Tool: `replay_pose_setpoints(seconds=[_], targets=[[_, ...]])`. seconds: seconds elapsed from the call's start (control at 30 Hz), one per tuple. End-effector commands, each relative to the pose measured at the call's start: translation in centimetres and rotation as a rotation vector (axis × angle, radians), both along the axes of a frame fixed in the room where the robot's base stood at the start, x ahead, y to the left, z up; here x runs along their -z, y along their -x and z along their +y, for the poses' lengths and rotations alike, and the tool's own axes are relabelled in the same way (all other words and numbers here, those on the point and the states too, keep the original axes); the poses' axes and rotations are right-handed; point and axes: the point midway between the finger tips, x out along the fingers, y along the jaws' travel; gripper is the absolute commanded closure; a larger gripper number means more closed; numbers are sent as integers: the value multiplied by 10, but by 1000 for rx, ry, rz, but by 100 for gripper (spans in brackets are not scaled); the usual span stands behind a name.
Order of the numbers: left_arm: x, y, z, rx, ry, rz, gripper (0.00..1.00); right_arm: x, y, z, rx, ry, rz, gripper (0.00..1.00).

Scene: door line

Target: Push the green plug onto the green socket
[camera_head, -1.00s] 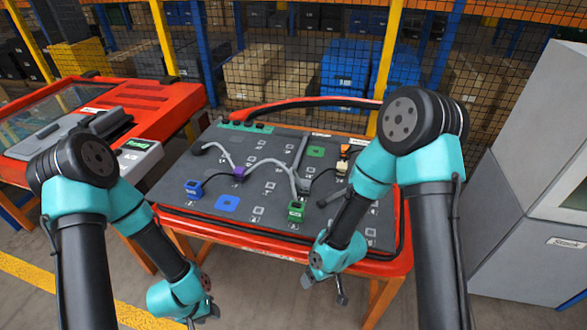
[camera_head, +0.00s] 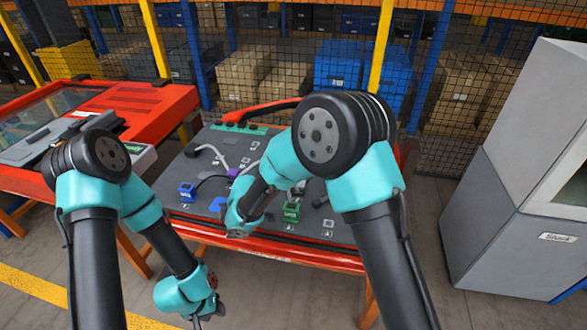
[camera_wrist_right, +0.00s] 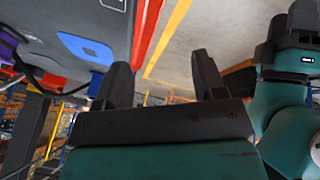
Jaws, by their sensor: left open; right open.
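The green plug (camera_head: 291,213) stands near the front of the grey board, right of my right wrist. The green socket is hidden behind my right arm in the head view. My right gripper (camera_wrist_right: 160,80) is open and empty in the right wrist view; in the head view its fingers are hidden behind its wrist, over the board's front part. My left gripper (camera_head: 198,320) is open and empty, low in front of the table, at the bottom edge of the head view.
A blue plug (camera_head: 187,192) stands on the board's left, with a blue socket (camera_head: 216,204) beside it. The blue socket also shows in the right wrist view (camera_wrist_right: 86,48). A raised red rail (camera_head: 258,110) runs along the back. A grey cabinet (camera_head: 520,190) stands right.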

Motion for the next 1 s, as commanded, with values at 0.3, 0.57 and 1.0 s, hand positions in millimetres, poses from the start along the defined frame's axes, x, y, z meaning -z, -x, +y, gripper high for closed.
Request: replay_pose_setpoints(seconds=[0.3, 0.57, 1.0], targets=[[0, 0, 0, 0, 0, 0, 57, -53, -48, -64, 197, 150, 0, 36], [0, 0, 0, 0, 0, 0, 57, -126, -64, -143, 402, 291, 134, 36], [0, 0, 0, 0, 0, 0, 57, -174, -50, -185, 477, 348, 290, 36]])
